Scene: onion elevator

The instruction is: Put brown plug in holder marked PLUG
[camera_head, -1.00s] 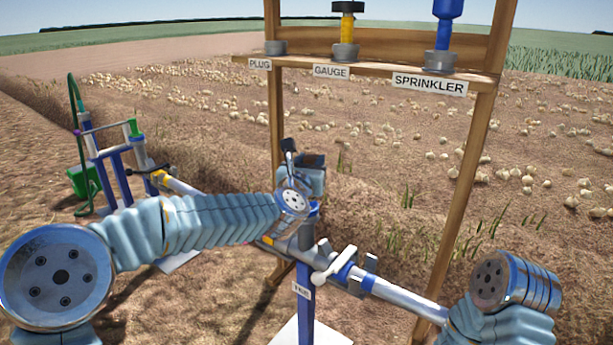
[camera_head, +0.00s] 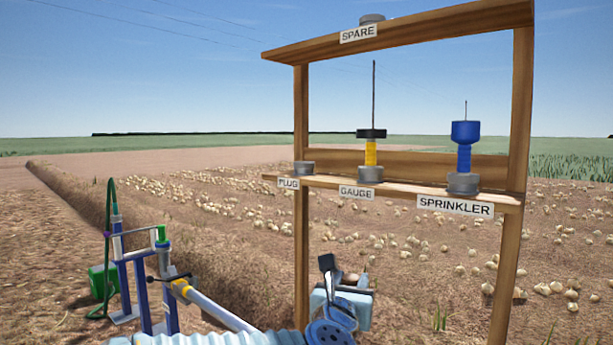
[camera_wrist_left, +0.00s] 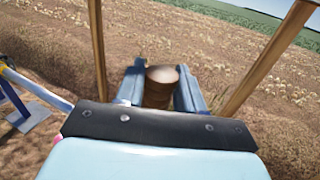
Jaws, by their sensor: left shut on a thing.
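My left gripper (camera_head: 345,283) is low in the head view, below and a little right of the PLUG holder. In the left wrist view its two blue fingers (camera_wrist_left: 160,92) are shut on the brown plug (camera_wrist_left: 160,88), a short brown cylinder with a lighter round top. The plug cannot be made out clearly in the head view. The holder marked PLUG (camera_head: 304,168) is a grey ring-like cup at the left end of the wooden shelf, with nothing standing in it. Its white label (camera_head: 288,183) is on the shelf's front edge. My right gripper is out of view.
The GAUGE holder (camera_head: 370,174) bears a yellow and black gauge (camera_head: 371,150). The SPRINKLER holder (camera_head: 463,183) bears a blue sprinkler (camera_head: 465,140). A SPARE holder (camera_head: 372,19) sits on the upper beam. A wooden post (camera_head: 301,110) rises beside the PLUG holder. Pipework (camera_head: 145,270) stands left.

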